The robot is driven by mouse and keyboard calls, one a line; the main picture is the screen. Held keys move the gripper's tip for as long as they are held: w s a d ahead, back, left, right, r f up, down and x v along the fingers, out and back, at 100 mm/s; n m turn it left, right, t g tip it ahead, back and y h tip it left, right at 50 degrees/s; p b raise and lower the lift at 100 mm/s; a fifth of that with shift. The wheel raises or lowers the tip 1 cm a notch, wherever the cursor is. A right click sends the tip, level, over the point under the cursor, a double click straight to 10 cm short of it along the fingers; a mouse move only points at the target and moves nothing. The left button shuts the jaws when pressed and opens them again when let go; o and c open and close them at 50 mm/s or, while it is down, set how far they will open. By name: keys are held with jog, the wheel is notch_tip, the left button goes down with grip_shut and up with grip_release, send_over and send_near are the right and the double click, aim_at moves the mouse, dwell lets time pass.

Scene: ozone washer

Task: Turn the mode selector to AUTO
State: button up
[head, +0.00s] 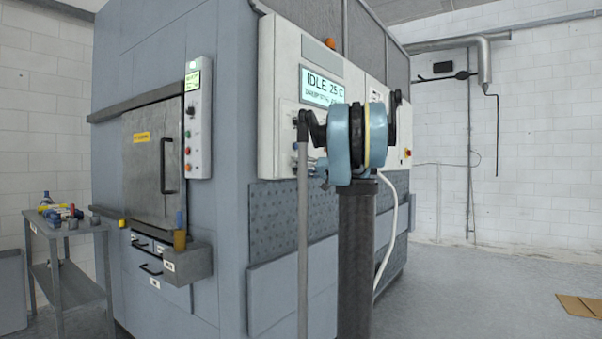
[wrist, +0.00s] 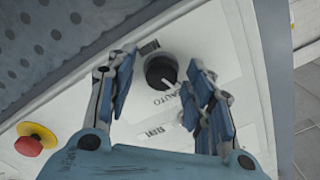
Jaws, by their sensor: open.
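The mode selector (wrist: 160,71) is a round black knob on the white control panel in the wrist view. Its short white pointer mark faces the lower right, towards the side where an AUTO label (wrist: 188,105) is printed. My gripper (wrist: 161,65) is open, with one blue-and-grey finger to the left of the knob and one to the right. Gaps of white panel show between the fingers and the knob, and neither visibly touches it. In the head view my arm covers this part of the control panel (head: 283,75), so the knob is hidden there.
A red emergency button (wrist: 28,146) on a yellow ring sits at the lower left in the wrist view. The washer's display (head: 321,87) reads IDLE 25 C. A grey trolley (head: 72,236) with small items stands at the left. Floor at the right is mostly clear.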

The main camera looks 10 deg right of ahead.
jog(key=shift+w+a, duration=0.1)
jog(key=c, duration=1.1)
jog(key=shift+f+m, duration=0.1)
jog(key=shift+m, duration=3.8)
